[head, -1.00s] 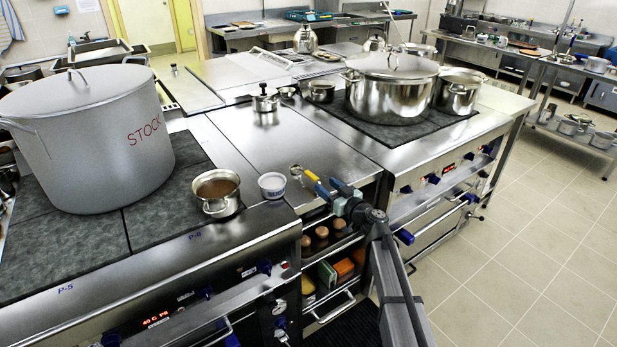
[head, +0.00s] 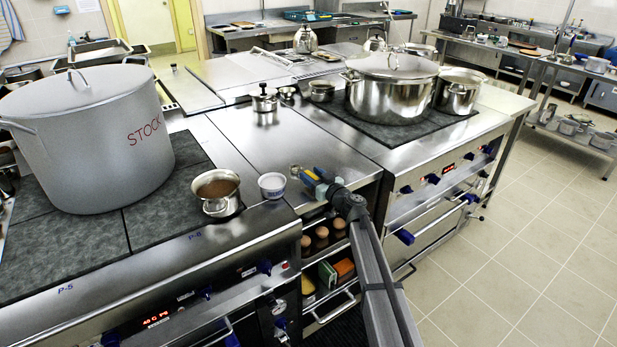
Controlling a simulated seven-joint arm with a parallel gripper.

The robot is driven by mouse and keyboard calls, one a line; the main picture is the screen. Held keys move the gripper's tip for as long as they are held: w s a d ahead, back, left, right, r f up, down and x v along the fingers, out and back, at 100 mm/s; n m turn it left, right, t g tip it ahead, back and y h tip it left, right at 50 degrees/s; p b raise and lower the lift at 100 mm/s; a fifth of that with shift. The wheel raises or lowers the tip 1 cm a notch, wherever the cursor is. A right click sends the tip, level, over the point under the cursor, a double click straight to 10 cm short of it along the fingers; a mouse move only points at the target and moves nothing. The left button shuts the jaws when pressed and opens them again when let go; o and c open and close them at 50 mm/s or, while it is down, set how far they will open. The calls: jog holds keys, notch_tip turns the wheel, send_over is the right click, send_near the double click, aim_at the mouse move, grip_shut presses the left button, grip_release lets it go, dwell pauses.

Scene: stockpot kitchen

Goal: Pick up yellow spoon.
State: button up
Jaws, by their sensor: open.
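The yellow spoon (head: 295,168) lies on the steel counter between the two stoves. Only a small bit of it shows at the far tip of my gripper; the rest is hidden behind the gripper. My gripper (head: 303,174) is low over the counter at the spoon, with its jaws open. Whether the fingers straddle the handle or touch it cannot be told from this view.
A small white tub (head: 272,186) stands just left of my gripper. A small pot with brown contents (head: 217,192) is on the left stove near a large stock pot (head: 85,140). A lidded steel pot (head: 390,92) is on the right stove.

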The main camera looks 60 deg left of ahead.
jog(key=shift+c, duration=0.4)
grip_shut()
